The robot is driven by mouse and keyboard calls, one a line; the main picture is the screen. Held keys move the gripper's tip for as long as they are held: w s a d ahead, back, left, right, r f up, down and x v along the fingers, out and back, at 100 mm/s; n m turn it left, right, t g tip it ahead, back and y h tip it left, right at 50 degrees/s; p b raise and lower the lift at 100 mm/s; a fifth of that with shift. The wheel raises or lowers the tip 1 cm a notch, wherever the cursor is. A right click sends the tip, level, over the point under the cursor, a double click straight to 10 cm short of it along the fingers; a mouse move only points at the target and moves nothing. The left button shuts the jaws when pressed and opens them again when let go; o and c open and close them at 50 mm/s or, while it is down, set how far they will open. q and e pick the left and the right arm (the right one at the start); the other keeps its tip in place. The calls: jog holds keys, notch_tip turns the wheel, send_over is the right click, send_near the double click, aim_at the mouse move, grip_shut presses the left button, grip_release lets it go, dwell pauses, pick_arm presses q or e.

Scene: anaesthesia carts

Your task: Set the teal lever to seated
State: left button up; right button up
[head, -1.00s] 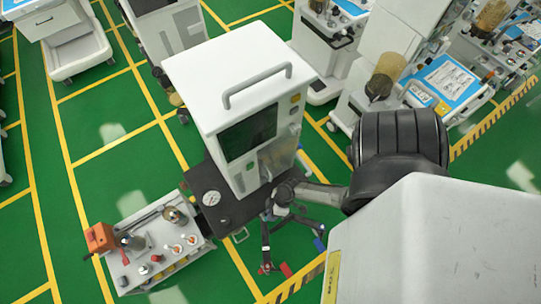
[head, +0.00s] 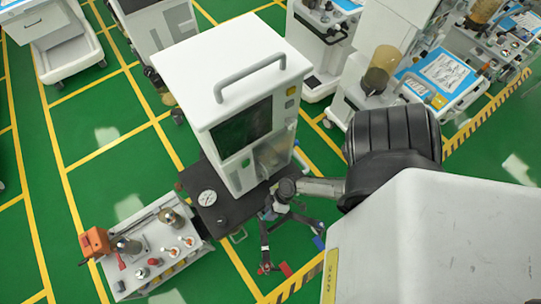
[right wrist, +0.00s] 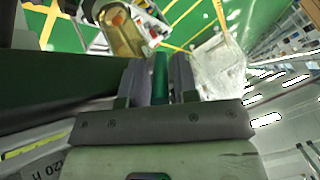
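In the right wrist view, my right gripper (right wrist: 160,75) has its two grey fingers on either side of the teal lever (right wrist: 160,82). The lever is a narrow dark-teal bar that fills the gap between the fingers. The fingers appear shut on it. In the head view, my right arm reaches in from the right to the white cart (head: 228,75) with the dark screen. The lever cannot be made out there, and its seated mark does not show. My left gripper is not in view.
A dark shelf (head: 195,182) with a round gauge (head: 207,198) juts from the cart. A low grey unit (head: 205,240) with an orange box (head: 95,242) and several knobs stands at lower left. Other carts stand behind. Green floor (head: 110,170) is open at left.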

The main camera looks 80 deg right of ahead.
jog(key=v, duration=1.3)
jog(key=shift+s+d+r+b, duration=0.2)
jog(key=shift+d+r+b, duration=0.05)
jog(key=shift+b, duration=0.2)
jog(key=shift+c, duration=0.2)
